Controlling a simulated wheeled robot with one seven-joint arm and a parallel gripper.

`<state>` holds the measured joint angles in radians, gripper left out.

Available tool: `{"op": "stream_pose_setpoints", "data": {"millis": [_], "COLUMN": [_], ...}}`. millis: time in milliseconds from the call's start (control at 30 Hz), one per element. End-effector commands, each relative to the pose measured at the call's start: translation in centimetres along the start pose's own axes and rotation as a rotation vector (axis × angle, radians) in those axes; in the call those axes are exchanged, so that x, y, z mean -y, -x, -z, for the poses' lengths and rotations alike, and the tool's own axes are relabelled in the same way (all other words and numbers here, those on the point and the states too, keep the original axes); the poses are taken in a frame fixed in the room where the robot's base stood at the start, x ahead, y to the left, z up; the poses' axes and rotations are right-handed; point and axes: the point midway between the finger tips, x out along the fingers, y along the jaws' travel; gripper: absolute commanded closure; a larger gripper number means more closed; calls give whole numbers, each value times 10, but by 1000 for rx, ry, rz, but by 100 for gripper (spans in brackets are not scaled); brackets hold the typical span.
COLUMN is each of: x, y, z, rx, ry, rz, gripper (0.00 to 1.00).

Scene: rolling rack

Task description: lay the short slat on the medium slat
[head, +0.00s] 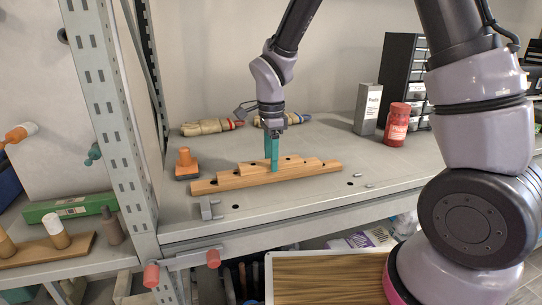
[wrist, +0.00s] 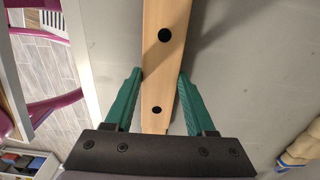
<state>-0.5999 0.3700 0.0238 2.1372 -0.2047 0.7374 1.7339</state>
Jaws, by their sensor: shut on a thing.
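The short slat (head: 252,170) is pale wood and lies along the top of a stepped stack on the shelf in the head view. The medium slat (head: 228,182) shows below it, and a longer slat (head: 203,187) is lowest. My gripper (head: 272,166) points straight down at the stack, its green fingers shut on the short slat near its middle. In the wrist view a wooden slat with two dark holes (wrist: 161,60) runs between the fingers (wrist: 160,74). I cannot tell whether the short slat touches the medium slat or hovers just above it.
An orange-topped tool (head: 186,164) stands left of the stack, and a grey bracket (head: 209,208) lies in front. Gloves (head: 208,127) lie behind. A grey box (head: 367,109) and a red bottle (head: 396,125) stand at the back right. A rack upright (head: 113,110) rises on the left.

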Motion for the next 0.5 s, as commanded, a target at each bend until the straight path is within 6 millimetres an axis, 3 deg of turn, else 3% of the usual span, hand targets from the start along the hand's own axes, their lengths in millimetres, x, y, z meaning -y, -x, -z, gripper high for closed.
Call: {"op": "stream_pose_setpoints", "data": {"millis": [33,100,133,500], "x": [0,0,0,0], "y": [-1,0,0,4], "z": [0,0,0,0], "rx": [0,0,0,0], "ry": [0,0,0,1], "rz": [0,0,0,2], "gripper": [41,14,10,10]}}
